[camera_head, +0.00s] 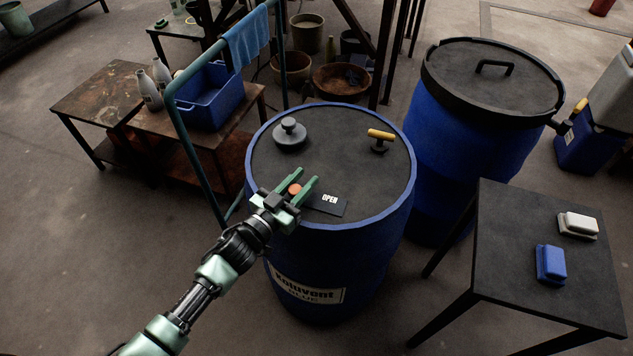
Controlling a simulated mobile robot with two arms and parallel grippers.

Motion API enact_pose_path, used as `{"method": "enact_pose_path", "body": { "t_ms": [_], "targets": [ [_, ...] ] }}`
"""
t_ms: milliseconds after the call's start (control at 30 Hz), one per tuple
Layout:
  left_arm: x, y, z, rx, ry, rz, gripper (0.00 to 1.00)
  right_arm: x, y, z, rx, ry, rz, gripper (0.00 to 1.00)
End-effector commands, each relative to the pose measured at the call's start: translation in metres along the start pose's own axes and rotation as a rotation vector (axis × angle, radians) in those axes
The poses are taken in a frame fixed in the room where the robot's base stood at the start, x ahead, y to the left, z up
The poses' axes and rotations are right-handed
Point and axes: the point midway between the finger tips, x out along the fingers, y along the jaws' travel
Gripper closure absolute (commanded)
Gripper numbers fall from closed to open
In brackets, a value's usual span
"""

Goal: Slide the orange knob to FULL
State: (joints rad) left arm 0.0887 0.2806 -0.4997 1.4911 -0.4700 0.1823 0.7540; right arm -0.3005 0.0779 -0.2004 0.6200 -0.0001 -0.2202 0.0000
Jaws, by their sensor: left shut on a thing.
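The orange knob (295,189) is on top of the blue vat (345,165), near its front left edge. My left gripper (300,186) comes in from the lower left and is shut on the knob, with a green finger on each side of it. A black plate (328,203) marked OPEN lies just right of the gripper. No FULL marking can be read, and the track under the knob is hidden by the gripper. My right gripper does not show.
A grey capped port (289,135) and a yellow-handled valve (381,136) stand on the vat top. A lidded blue barrel (470,140) is behind right. A dark table (510,240) with a blue block (550,264) and a white block (578,225) stands at right.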

Motion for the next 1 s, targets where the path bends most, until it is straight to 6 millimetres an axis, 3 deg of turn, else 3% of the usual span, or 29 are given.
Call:
{"method": "enact_pose_path", "body": {
  "t_ms": [233,267,333,700,1000],
  "targets": [
    [-0.001,-0.006,0.002,0.003,-0.006,-0.010,1.00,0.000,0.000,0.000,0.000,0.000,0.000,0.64],
    [-0.001,-0.006,0.002,0.003,-0.006,-0.010,0.68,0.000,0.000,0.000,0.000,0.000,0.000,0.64],
    [-0.001,-0.006,0.002,0.003,-0.006,-0.010,0.48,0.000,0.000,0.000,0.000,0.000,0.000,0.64],
    [-0.004,-0.004,0.001,0.002,-0.003,-0.007,0.48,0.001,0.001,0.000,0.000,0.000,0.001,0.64],
    [-0.052,-0.005,0.003,0.001,-0.006,-0.008,0.48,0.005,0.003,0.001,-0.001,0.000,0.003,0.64]
  ]
}}
